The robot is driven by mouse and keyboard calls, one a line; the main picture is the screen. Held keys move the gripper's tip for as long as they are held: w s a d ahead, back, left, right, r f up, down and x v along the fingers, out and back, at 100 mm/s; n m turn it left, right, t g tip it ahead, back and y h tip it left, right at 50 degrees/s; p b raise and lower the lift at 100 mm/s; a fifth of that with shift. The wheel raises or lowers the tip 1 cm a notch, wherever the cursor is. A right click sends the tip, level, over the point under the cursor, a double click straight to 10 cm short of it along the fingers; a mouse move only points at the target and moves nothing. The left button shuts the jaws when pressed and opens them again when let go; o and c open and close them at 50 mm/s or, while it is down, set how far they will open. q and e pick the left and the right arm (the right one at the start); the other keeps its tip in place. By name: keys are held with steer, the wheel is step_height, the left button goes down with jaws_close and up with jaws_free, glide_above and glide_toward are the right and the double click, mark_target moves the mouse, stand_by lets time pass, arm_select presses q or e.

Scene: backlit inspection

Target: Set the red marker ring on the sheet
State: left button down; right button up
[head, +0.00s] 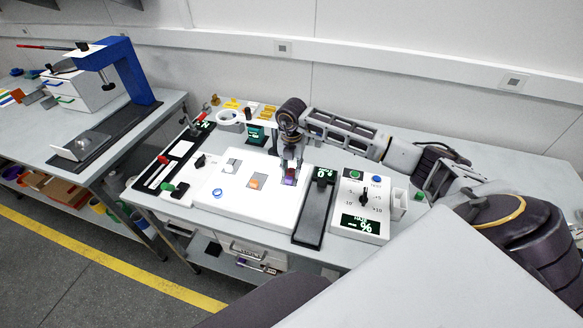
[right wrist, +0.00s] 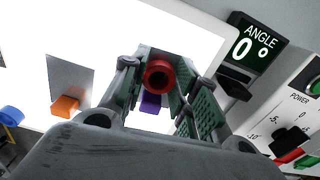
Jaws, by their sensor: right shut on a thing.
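My right gripper (head: 290,174) is over the right part of the bright white lit panel (head: 225,208). In the right wrist view its green-padded fingers (right wrist: 161,92) are shut on the red marker ring (right wrist: 160,75), whose dark hole faces the camera. In the head view the fingers largely hide the ring. A purple piece (right wrist: 150,104) shows behind the ring; I cannot tell the gap between them. The white panel also fills much of the right wrist view (right wrist: 90,25). I cannot make out a separate sheet edge on it. My left gripper is not in view.
On the panel are an orange block (head: 254,182), a grey patch (head: 232,166) and a blue ring (head: 217,192). Right of it stand a dark angle-display device (head: 314,208) and a white power box (head: 361,206). A black slider unit (head: 172,164) lies left.

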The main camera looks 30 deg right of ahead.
mark_target(291, 170)
steer(key=shift+f, duration=0.15)
steer(key=o, duration=0.7)
steer(key=shift+r, duration=0.2)
steer(key=shift+r+b, duration=1)
steer(key=shift+r, duration=4.95)
